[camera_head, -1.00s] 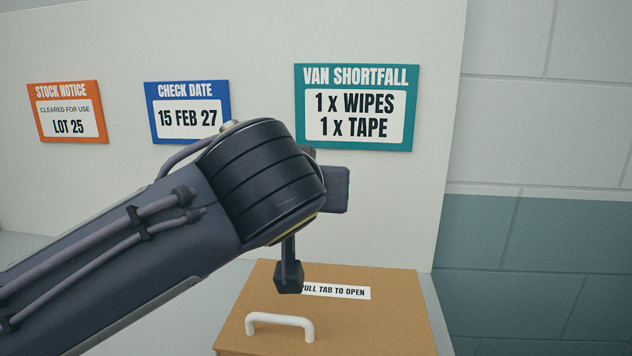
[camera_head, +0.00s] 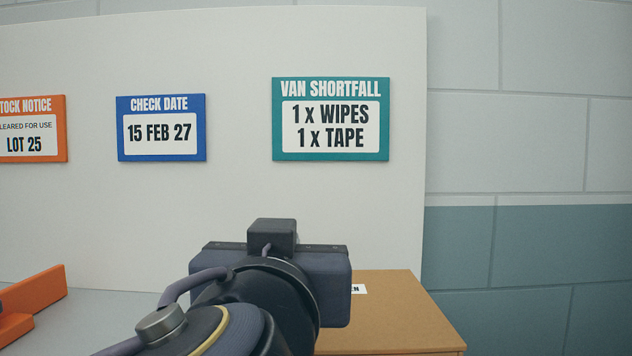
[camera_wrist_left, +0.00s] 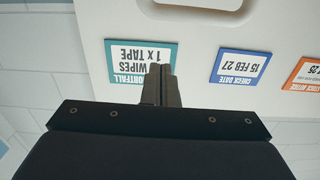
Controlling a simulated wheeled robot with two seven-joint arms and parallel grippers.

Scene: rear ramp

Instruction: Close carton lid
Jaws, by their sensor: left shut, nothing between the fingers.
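The brown carton (camera_head: 395,318) stands at the bottom centre-right of the head view, its flat lid lying closed on top. Most of its white label (camera_head: 358,289) and its left part are hidden behind my left arm; the white handle is not in view. My left gripper shows in the left wrist view (camera_wrist_left: 161,84), its two fingers together and empty, with the wall signs beyond them. In the head view, my wrist hides the fingers. The carton does not show in the wrist view. My right gripper is in neither view.
A teal sign (camera_head: 331,119), a blue sign (camera_head: 161,128) and an orange sign (camera_head: 32,128) hang on the white back panel (camera_head: 240,50). An orange object (camera_head: 32,292) sits on the grey surface (camera_head: 100,318) at lower left. A tiled wall (camera_head: 530,240) is at right.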

